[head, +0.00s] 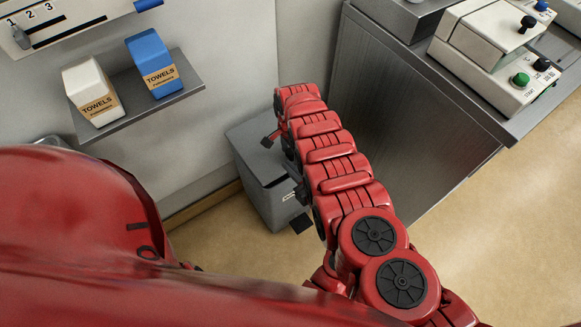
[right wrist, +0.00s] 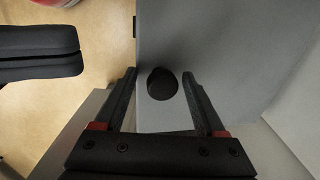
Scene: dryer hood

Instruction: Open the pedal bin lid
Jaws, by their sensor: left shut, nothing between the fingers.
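The grey pedal bin (head: 256,160) stands on the floor against the wall, partly hidden behind my red arm. A small black piece (head: 302,224), which looks like its pedal, shows low at its front. In the right wrist view my right gripper (right wrist: 162,88) is open. A round black knob (right wrist: 162,84) on a flat grey surface shows between its fingers. I cannot tell whether they touch it. My left gripper (right wrist: 75,55) appears as black closed fingers at the left of that view, with nothing between them.
A wall shelf (head: 150,105) holds a white towels box (head: 92,92) and a blue one (head: 152,62). A grey metal counter (head: 400,110) with machines stands right of the bin. The tan floor (head: 490,230) is clear at the right.

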